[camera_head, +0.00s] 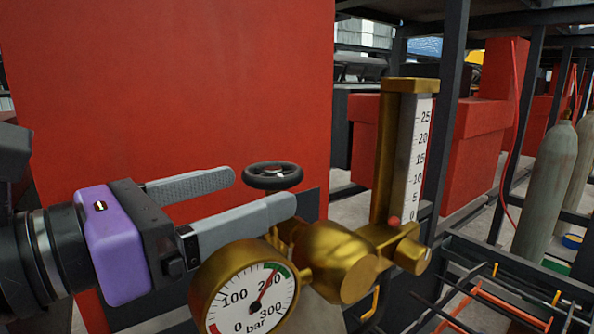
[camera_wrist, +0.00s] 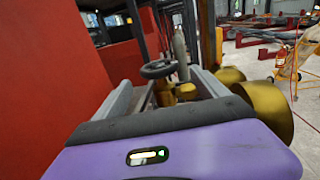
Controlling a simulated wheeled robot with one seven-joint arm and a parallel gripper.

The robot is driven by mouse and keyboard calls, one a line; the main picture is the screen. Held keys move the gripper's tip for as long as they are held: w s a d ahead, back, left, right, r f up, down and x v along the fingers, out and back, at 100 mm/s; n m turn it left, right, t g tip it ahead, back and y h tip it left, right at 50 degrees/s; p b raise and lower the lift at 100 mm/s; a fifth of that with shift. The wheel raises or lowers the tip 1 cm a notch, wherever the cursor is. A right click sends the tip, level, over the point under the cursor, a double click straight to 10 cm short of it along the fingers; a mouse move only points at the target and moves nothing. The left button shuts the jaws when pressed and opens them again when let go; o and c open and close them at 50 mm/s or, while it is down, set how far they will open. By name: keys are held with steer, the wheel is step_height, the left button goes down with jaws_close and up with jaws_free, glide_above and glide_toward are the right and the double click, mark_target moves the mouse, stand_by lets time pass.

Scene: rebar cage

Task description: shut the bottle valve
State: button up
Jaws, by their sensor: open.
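The bottle valve's black handwheel (camera_head: 273,176) stands above a brass regulator body (camera_head: 340,260) in the head view. My gripper (camera_head: 265,190) is open, with its two grey fingers pointing right towards the wheel. The near finger overlaps the area just below the wheel and the far finger ends short of it at the left. In the wrist view the handwheel (camera_wrist: 159,68) shows just beyond and between the two fingertips (camera_wrist: 163,85). I cannot tell whether a finger touches it. The valve stem is mostly hidden by the near finger.
A round pressure gauge (camera_head: 248,290) sits close under the near finger. A brass flow tube (camera_head: 405,150) with a scale rises at the right. A large red panel (camera_head: 170,80) stands behind my gripper. Grey gas bottles (camera_head: 545,185) stand at the far right.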

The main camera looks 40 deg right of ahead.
mark_target(293, 176)
steer(key=d, duration=0.2)
steer(key=d+p, duration=0.1)
steer(key=d, duration=0.1)
steer(key=w+d+p, duration=0.1)
steer(key=d, duration=0.1)
steer(key=shift+d+r, duration=0.1)
steer(key=shift+d, duration=0.8)
steer(key=c, duration=1.4)
